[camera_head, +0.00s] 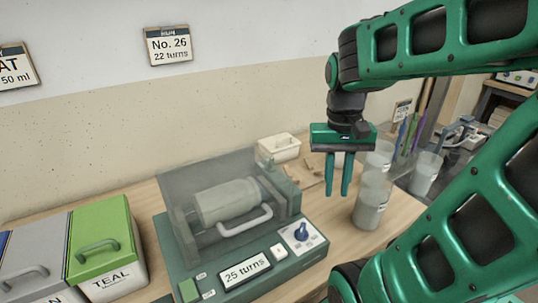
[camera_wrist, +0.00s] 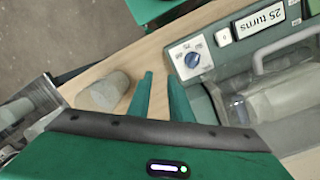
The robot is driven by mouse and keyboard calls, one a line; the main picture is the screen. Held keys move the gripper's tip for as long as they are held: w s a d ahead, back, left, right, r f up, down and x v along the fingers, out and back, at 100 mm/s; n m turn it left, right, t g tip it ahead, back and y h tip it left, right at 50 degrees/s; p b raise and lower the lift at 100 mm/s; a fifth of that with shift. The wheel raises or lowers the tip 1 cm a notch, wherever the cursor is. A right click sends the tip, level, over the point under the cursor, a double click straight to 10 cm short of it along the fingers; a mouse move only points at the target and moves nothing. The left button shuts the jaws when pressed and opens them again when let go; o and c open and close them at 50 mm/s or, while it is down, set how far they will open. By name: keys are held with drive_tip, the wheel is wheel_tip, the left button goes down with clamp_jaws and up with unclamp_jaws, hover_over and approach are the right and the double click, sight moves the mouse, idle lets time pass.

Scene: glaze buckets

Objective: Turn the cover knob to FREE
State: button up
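The blue cover knob (camera_head: 301,232) sits on a white dial plate at the right of the green machine's front panel. It also shows in the wrist view (camera_wrist: 192,60). The small labels around it are too small to read, so I cannot tell its setting. The clear cover (camera_head: 185,180) is down over a pale jar (camera_head: 226,202), with a white handle (camera_head: 246,222) at its front. My gripper (camera_head: 338,192) points down, open and empty, above and to the right of the knob. Its fingers (camera_wrist: 160,78) are apart from the knob in the wrist view.
A white button (camera_head: 278,251) and a "25 turns" display (camera_head: 246,269) are left of the knob. The green-lidded TEAL bucket (camera_head: 105,245) is at left. A white tray (camera_head: 279,148) is behind.

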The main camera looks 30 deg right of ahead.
drive_tip(key=w+r+m+g+y, duration=0.1)
drive_tip(key=w+r+y, duration=0.15)
drive_tip(key=w, duration=1.05)
drive_tip(key=w+r+m+g+y, duration=0.1)
drive_tip(key=w+r, duration=0.3)
drive_tip(key=w, duration=0.8)
drive_tip(key=x, duration=1)
drive_tip(key=shift+a+f, duration=0.1)
drive_tip(key=shift+a, duration=0.35)
clamp_jaws()
drive_tip(key=shift+d, duration=0.1)
